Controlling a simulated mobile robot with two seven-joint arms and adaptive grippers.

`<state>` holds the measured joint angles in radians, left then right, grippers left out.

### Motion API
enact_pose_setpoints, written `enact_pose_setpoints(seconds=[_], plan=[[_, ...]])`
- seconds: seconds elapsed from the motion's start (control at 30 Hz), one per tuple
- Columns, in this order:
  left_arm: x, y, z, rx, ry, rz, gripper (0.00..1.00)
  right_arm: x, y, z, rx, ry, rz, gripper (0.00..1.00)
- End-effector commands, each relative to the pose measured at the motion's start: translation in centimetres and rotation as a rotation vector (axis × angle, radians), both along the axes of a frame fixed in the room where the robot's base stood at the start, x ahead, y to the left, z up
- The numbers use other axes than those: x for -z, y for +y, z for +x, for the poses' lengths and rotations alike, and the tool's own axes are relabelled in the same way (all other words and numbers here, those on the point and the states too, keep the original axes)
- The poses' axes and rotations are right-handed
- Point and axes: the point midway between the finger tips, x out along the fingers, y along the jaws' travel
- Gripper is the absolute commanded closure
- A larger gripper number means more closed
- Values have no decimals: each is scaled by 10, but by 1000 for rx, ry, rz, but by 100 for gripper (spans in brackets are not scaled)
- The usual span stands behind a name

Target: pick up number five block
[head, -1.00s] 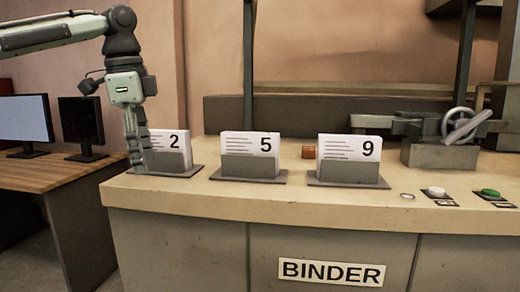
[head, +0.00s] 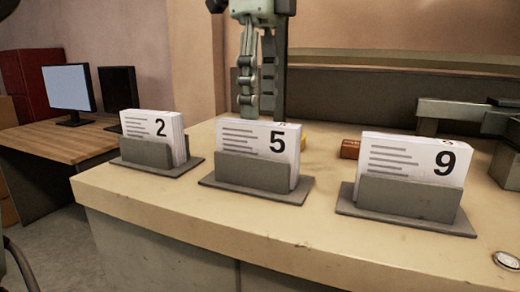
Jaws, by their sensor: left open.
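The number five block (head: 277,144), a stack of white pages marked 5, stands upright in a grey holder (head: 250,173) at the middle of the counter. My left gripper (head: 262,112) points down just above and behind the block. Its two fingers are apart and nothing shows between them. Their lower tips reach close to the block's top edge, and I cannot tell whether they touch it. My right gripper is not in view.
The number two block (head: 150,124) stands in its holder to the left, and the number nine block (head: 410,156) to the right. A small brown piece (head: 350,148) lies between five and nine. A monitor (head: 68,88) stands on a wooden desk (head: 70,145).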

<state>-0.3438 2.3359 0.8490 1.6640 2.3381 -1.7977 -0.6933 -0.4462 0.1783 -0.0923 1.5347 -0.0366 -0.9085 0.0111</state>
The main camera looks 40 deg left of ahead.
Motion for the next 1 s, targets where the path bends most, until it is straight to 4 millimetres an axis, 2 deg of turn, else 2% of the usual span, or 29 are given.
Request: enact_pose_setpoints(seconds=[0.2, 0.3, 0.57, 1.0], plan=[[34, 5, -3, 0, 3, 0, 50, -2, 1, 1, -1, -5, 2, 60], [43, 5, -3, -2, 1, 0, 50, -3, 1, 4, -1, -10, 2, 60], [46, 5, -2, -3, -1, 0, 50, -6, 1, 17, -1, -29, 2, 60], [46, 5, -2, -3, -1, 0, 100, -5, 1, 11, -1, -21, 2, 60]])
